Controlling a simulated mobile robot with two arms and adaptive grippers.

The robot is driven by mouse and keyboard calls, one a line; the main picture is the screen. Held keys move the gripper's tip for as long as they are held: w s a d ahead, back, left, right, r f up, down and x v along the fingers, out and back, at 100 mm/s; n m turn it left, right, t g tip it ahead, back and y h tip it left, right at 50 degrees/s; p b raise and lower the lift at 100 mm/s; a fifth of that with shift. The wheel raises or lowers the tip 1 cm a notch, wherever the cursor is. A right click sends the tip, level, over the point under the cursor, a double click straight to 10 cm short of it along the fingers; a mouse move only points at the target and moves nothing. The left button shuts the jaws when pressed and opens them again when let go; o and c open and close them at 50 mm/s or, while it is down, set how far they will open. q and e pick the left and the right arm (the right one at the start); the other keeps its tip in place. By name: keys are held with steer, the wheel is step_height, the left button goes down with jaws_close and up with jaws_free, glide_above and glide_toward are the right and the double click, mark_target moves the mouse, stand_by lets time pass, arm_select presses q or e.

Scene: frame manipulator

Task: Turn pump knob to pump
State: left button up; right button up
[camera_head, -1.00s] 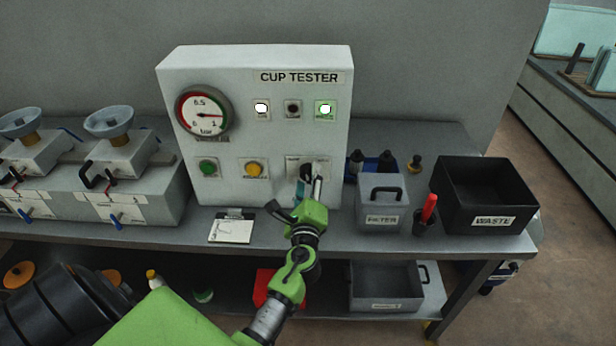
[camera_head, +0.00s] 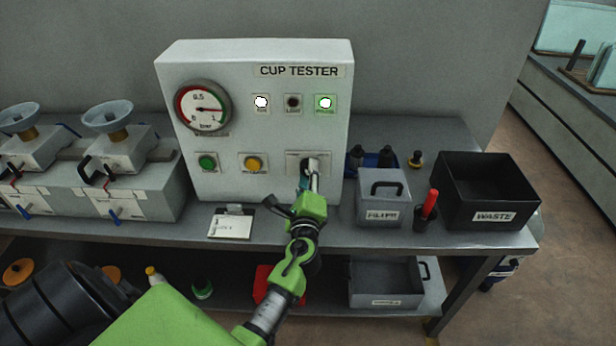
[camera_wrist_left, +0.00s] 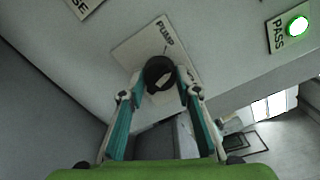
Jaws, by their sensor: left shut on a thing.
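The white cup tester box (camera_head: 230,135) stands on the bench with its pump knob at the lower right of its front. In the left wrist view the black round pump knob (camera_wrist_left: 158,72) sits on a light plate (camera_wrist_left: 130,55) marked PUMP, with a pale mark on the knob. My left gripper (camera_wrist_left: 160,88) is shut on the knob, one finger on each side. In the head view my left gripper (camera_head: 309,175) hides most of the knob and part of its plate. My right gripper is not in view.
A pressure gauge (camera_head: 203,107) is at the box's upper left; its needle points right. Green (camera_head: 207,162) and yellow (camera_head: 253,163) buttons sit left of the knob. The pass lamp (camera_head: 325,103) glows green. A filter box (camera_head: 383,212) and black waste bin (camera_head: 486,217) stand to the right.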

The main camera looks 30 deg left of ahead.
arm_select(q)
steer(key=shift+n+b, duration=2.1)
steer(key=shift+n, duration=0.7)
steer(key=o, duration=1.1)
steer(key=shift+r, duration=0.1)
